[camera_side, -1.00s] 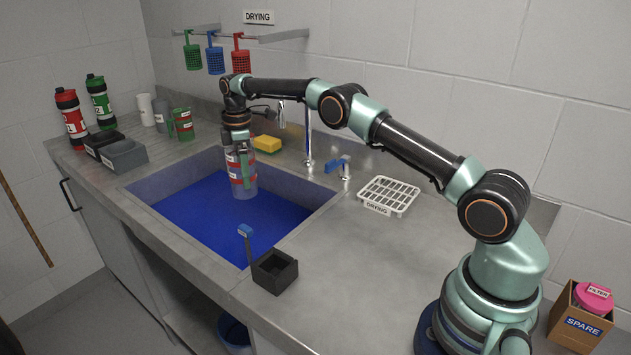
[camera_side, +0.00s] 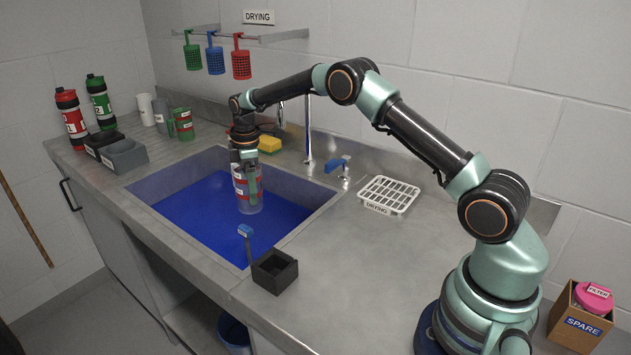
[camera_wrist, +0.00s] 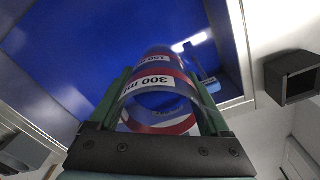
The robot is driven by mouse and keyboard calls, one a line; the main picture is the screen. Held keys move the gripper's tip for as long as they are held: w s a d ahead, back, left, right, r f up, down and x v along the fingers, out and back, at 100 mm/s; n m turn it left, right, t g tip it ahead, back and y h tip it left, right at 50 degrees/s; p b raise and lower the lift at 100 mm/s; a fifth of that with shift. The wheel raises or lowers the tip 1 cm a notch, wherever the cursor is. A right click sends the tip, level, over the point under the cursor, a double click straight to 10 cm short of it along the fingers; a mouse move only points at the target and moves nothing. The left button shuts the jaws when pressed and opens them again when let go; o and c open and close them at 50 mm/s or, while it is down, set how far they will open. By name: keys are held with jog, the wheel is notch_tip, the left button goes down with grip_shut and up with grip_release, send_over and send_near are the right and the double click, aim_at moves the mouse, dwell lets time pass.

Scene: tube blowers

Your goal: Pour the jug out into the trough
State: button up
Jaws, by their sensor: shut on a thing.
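A clear jug (camera_side: 250,203) with red bands and white labels is held in my gripper (camera_side: 249,176). It looks close to upright, over the far right part of the sink. The sink, which looks like the trough, has a blue floor or liquid (camera_side: 200,200); I cannot tell which, nor whether the jug's base touches it. In the wrist view the green fingers of my gripper (camera_wrist: 163,105) close around the jug (camera_wrist: 155,84), whose label reads 300 ml. I cannot make out the jug's contents.
A black open box (camera_side: 274,272) with a blue-topped post stands at the sink's front right edge. A yellow sponge (camera_side: 269,144), faucet (camera_side: 308,135) and blue-handled tap (camera_side: 338,165) line the back. A white drying rack (camera_side: 389,195) sits right. Bottles and cups stand left.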

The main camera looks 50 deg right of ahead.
jog(key=shift+w+d+r+t, duration=0.1)
jog(key=shift+w+r+t, duration=0.3)
jog(key=shift+t, duration=0.6)
jog(key=t, duration=0.1)
jog(key=w+t, duration=0.1)
jog(key=t, duration=0.1)
jog(key=shift+d+r+h, duration=0.1)
jog(key=shift+h, duration=0.2)
jog(key=t, duration=0.3)
jog(key=shift+w+f, duration=0.2)
jog(key=shift+w, duration=0.05)
jog(key=shift+w+f+t+h, duration=0.1)
jog(key=shift+f+t+h, duration=0.15)
jog(key=shift+t, duration=0.75)
jog(key=shift+f+t+h, duration=0.15)
jog(key=shift+f+t, duration=0.1)
jog(key=shift+t, duration=0.75)
jog(key=shift+f+t, duration=0.1)
jog(key=shift+t, duration=1.1)
